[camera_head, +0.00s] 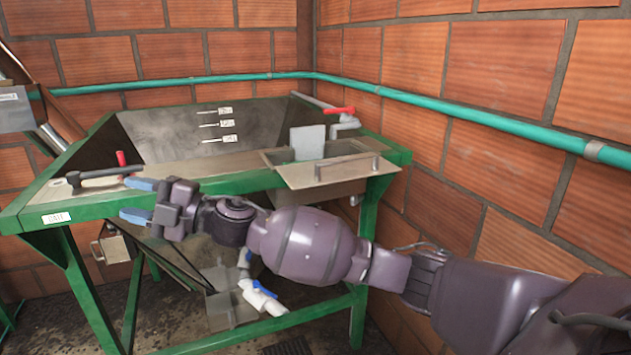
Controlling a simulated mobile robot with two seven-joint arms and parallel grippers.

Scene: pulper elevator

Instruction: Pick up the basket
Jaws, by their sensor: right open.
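My right gripper (138,200) reaches across from the right. Its two blue-tipped fingers are apart, with nothing seen between them, at the front edge of the green-framed metal table (190,181). Nothing in view is plainly a basket. A small metal box with a side handle (117,247) shows under the table at the left, below and left of the gripper and apart from it. A grey metal container (230,309) stands low beneath the table, partly hidden by my right arm. My left gripper is out of view.
A dark-handled tool (98,176) lies on the table's left corner by a red handle (121,158). A metal lid (335,171) sits at the right. White pipe with a blue valve (260,294) shows below. Brick walls with a green pipe (450,107) close off the back and right.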

